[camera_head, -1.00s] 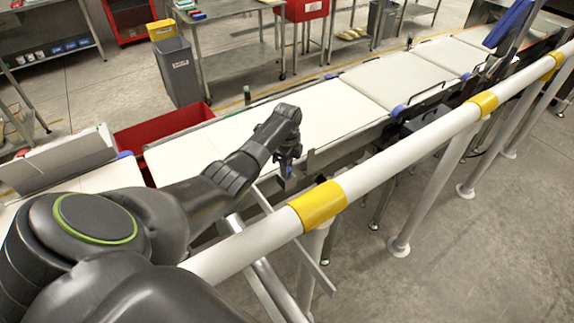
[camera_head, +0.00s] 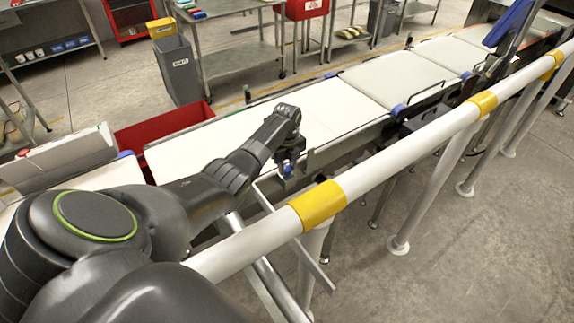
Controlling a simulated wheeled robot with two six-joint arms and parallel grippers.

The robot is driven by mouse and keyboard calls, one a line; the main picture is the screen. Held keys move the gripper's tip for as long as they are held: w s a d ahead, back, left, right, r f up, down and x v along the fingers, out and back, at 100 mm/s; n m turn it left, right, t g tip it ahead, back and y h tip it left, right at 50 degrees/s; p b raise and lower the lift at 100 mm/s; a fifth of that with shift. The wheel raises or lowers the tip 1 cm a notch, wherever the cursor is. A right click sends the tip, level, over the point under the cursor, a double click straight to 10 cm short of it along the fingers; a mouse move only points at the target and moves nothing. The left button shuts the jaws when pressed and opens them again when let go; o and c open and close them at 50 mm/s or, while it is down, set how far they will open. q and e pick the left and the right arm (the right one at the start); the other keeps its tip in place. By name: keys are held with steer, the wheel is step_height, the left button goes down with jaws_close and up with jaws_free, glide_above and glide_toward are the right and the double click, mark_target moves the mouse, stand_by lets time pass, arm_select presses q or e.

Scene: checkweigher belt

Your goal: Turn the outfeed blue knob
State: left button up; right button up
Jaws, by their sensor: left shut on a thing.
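The blue knob (camera_head: 287,169) sits on the near side of the white conveyor belt (camera_head: 335,108), partly hidden by my left gripper. My left gripper (camera_head: 287,161) points down at the belt's near edge and is shut on the knob. My left arm reaches in from the lower left over the belt. My right gripper is not in view.
A white guard rail (camera_head: 385,166) with yellow bands runs along the near side, close to my arm. A red bin (camera_head: 165,124) lies beyond the belt. A grey bin (camera_head: 179,70) and a metal table (camera_head: 235,40) stand farther back.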

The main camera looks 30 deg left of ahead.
mark_target(287, 168)
arm_select(q)
steer(key=shift+r, duration=0.1)
steer(key=o, duration=1)
steer(key=shift+c, duration=0.2)
step_height(287, 168, up, 17)
steer(key=shift+r, duration=0.2)
